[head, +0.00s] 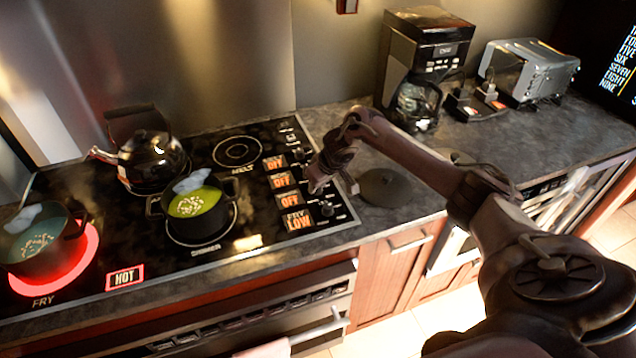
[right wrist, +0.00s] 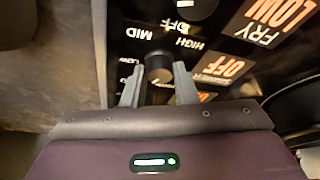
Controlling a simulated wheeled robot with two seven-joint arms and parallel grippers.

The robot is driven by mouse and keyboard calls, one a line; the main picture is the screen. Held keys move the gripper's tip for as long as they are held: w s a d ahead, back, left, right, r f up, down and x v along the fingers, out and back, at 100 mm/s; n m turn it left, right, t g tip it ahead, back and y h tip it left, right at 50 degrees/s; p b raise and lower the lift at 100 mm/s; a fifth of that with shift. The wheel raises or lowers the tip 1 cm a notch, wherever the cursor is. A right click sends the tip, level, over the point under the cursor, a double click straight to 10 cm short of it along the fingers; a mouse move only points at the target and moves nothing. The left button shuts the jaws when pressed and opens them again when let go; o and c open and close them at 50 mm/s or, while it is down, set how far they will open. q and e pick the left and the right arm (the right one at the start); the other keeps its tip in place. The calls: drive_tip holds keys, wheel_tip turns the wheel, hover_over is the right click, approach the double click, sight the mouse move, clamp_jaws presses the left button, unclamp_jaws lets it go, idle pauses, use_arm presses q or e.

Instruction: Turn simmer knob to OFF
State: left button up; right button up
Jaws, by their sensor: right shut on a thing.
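The simmer knob (right wrist: 158,66) is a dark round knob on the black stove panel, between the two fingers of my right gripper (right wrist: 158,86). The gripper is shut on it. MID, HIGH and LOW marks show around it; its pointer is hard to read. The simmer display (right wrist: 221,68) beside it shows OFF in orange. In the head view my right gripper (head: 334,184) reaches down to the knob column at the stove's right side, and the knob is hidden there. The simmer display also shows in the head view (head: 289,199). My left gripper is not in view.
Another knob (right wrist: 195,6) sits beside the FRY LOW display (right wrist: 268,20). A pot with green contents (head: 200,212) stands left of the displays. A second pot (head: 38,240) sits on the glowing red fry burner. A kettle (head: 150,158) stands behind. A dark round lid (head: 384,187) lies right of the stove.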

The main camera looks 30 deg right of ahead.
drive_tip(key=shift+d+n+g+y+b, duration=0.15)
drive_tip(key=shift+n+y+b, duration=0.25)
drive_tip(key=shift+n, duration=0.75)
drive_tip(key=shift+a+n+g+y+b, duration=0.1)
drive_tip(key=shift+n+g+y+b, duration=0.25)
drive_tip(key=shift+n, duration=0.8)
drive_tip(key=o, duration=1)
drive_tip(key=shift+d, duration=0.1)
drive_tip(key=b+v, duration=0.1)
drive_tip(key=v, duration=0.6)
drive_tip(key=shift+s+d+r, duration=0.1)
drive_tip(key=shift+r, duration=0.25)
